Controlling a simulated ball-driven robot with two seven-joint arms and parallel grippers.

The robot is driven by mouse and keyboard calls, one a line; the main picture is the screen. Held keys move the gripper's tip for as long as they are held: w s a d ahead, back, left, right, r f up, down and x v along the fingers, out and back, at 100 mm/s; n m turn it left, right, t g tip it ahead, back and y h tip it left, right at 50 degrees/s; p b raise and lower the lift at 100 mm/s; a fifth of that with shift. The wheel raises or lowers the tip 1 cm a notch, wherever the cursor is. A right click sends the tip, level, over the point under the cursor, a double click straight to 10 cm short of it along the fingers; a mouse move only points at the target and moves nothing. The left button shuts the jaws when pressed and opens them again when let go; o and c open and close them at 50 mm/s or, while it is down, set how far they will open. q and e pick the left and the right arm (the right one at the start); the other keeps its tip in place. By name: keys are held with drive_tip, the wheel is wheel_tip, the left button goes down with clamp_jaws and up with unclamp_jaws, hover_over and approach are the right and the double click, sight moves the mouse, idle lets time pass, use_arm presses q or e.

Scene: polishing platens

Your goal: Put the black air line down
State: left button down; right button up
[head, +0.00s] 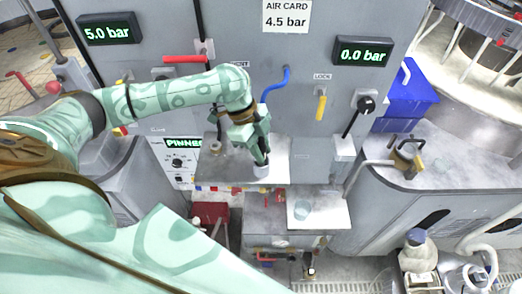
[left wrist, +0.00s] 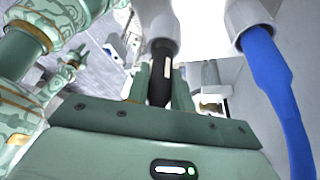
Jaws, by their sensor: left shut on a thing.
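My left gripper (head: 262,158) is over the grey ledge at the foot of the panel, its fingers pointing down. In the left wrist view my left gripper (left wrist: 160,92) is shut on the black air line (left wrist: 160,75). The held piece is a short black stem running into a pale grey collar. In the head view the fingers mostly hide the line, and a pale round end (head: 262,171) shows below them, close to the ledge (head: 232,167). I cannot tell whether it touches.
A blue hose (head: 277,82) hangs beside the gripper, with its grey collar in the wrist view. A yellow handle (head: 321,107), a black knob (head: 366,104) and a red lever (head: 186,59) stick out from the panel. A lower shelf (head: 322,210) holds a small pale cup (head: 301,209).

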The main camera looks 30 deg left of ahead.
use_arm(q)
drive_tip(key=shift+f, duration=0.5)
drive_tip(key=c, duration=1.2)
unclamp_jaws()
drive_tip(key=shift+f, duration=0.1)
drive_tip(key=p+v, duration=0.1)
drive_tip(key=v, duration=1.1)
drive_tip(key=shift+w, duration=0.1)
